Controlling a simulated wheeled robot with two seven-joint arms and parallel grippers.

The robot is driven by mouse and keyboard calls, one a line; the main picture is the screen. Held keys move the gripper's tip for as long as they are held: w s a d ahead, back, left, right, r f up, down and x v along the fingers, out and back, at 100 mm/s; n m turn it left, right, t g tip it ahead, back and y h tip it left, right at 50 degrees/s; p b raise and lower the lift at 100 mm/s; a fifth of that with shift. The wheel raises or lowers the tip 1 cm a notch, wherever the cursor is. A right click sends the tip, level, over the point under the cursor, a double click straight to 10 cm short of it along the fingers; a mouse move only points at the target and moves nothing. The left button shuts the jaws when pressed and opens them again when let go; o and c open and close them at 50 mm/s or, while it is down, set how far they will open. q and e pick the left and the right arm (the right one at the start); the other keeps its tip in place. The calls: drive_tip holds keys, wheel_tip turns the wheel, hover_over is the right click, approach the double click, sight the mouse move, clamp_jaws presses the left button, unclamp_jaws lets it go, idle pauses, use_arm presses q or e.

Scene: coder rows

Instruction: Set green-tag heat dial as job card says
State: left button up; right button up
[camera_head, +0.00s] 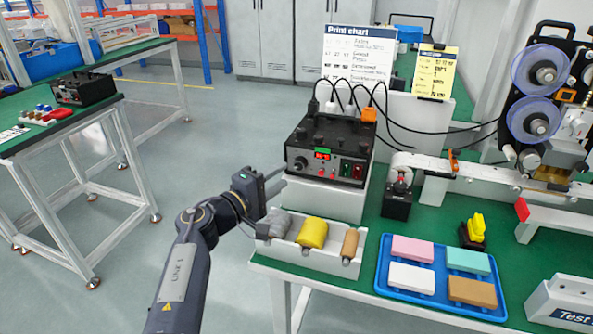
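The black control box (330,148) stands on a white block on the green table. Its front has a green tag (322,149) above a small red-lit display (322,156), whose digits are too small to read. A round black dial (300,164) sits at the left of the front panel. The yellow job card (435,72) stands behind the box to the right; its text is too small to read.
A white print chart (358,58) stands behind the box. A white tray (283,250) with grey, yellow and brown rolls lies below my gripper. A blue tray (380,277) with coloured blocks lies right. Black cables loop over the box. Another black box (83,88) stands on the left table.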

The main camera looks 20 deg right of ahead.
sight(297, 166)
drive_tip(key=x, duration=0.5)
drive_tip(key=shift+w+d, duration=0.1)
drive_tip(key=shift+d, duration=0.05)
drive_tip(key=c, duration=0.7)
